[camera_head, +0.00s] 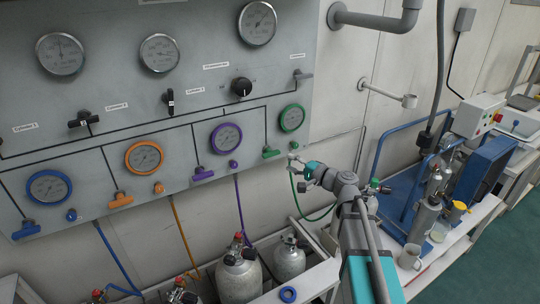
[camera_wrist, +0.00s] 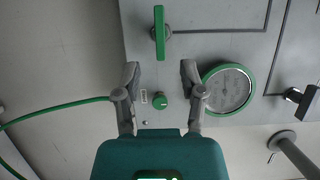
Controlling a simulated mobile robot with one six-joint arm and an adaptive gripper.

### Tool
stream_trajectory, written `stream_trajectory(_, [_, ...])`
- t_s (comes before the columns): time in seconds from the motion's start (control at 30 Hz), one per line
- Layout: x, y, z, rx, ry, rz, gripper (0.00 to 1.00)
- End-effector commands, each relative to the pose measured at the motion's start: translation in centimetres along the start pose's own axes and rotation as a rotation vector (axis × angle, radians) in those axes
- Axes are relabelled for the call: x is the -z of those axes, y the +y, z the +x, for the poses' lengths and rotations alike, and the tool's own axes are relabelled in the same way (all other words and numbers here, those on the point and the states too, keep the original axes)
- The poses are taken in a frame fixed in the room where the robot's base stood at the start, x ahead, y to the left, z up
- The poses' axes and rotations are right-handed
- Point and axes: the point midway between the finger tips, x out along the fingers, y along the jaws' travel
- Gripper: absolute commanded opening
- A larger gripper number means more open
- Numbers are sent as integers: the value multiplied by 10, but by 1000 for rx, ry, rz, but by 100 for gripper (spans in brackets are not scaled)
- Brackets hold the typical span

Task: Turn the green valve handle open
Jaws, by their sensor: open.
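The green valve handle (camera_head: 271,153) is a short bar low on the right part of the grey panel, crosswise to the black line that meets it. In the wrist view the green handle (camera_wrist: 159,32) stands upright in the picture, beyond the fingertips. My gripper (camera_head: 297,162) is just right of the handle in the head view, close to the panel. In the wrist view my gripper (camera_wrist: 160,75) has its fingers apart with nothing between the tips. A round green knob (camera_wrist: 160,101) shows between the fingers, farther back. Contact with the panel cannot be told.
A green-rimmed gauge (camera_wrist: 228,88) sits beside the right finger in the wrist view. A green hose (camera_wrist: 60,113) runs off left. Purple (camera_head: 205,173) and orange (camera_head: 120,200) handles lie left of the green one. Gas cylinders (camera_head: 238,275) stand below the panel.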

Motion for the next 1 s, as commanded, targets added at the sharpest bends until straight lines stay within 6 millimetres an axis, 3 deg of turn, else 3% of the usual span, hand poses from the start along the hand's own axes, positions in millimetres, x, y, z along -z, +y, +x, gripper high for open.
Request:
stream_trajectory(0.2, [1,0,36,0,-3,0,52])
stream_trajectory(0.5, [1,0,74,0,-1,0,52])
stream_trajectory(1.0, [-1,0,86,0,-1,0,52])
